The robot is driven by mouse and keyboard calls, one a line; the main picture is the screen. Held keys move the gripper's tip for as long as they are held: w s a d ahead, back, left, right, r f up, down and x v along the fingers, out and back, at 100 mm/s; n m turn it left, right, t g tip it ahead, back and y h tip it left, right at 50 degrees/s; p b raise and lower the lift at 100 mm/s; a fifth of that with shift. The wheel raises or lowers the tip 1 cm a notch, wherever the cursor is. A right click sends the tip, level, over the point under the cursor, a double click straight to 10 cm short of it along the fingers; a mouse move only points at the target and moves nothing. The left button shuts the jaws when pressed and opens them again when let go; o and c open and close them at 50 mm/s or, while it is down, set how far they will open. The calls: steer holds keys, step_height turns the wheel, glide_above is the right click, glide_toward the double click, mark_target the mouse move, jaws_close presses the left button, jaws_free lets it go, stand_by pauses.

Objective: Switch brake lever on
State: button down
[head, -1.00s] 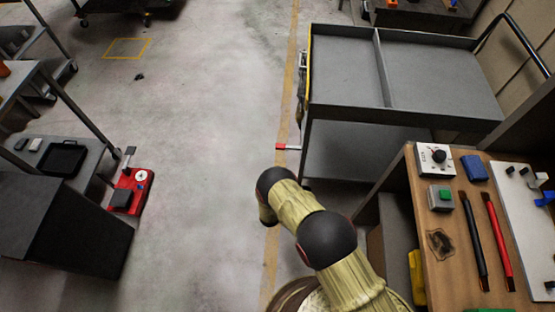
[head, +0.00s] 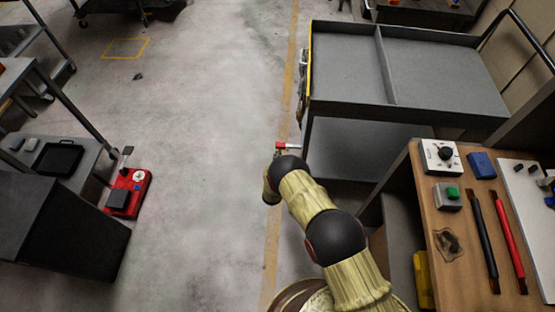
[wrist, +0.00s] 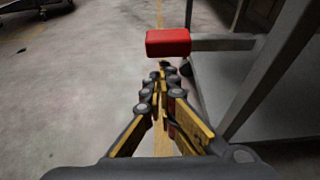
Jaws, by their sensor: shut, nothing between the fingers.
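The brake lever is a grey bar with a red end (head: 283,146) that sticks out leftward from the near left side of the grey cart, low on its frame. In the wrist view the red end (wrist: 168,42) is a rounded block just beyond and slightly above my fingertips, with its grey bar running right to the cart post. My gripper (wrist: 162,76) is shut and empty, and a small gap seems to show below the red block; I cannot tell whether they touch. In the head view my arm hides most of the gripper.
The grey cart (head: 345,147) stands right of the lever, its post close to my fingers. A wooden bench (head: 430,215) with switches and tools is at the right. A red floor device (head: 128,190) lies at the left. The floor between is clear.

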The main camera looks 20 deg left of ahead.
mark_target(278, 146)
steer(key=shift+r, duration=0.3)
steer(key=shift+r, duration=0.15)
step_height(278, 146, up, 7)
steer(key=shift+f, duration=0.1)
steer(key=r, duration=0.1)
steer(key=d+r, duration=0.1)
steer(key=r+p, duration=0.1)
steer(key=shift+w+d, duration=0.25)
stand_by(0.7)
steer(key=shift+w+r, duration=0.1)
steer(key=shift+r, duration=0.1)
stand_by(0.3)
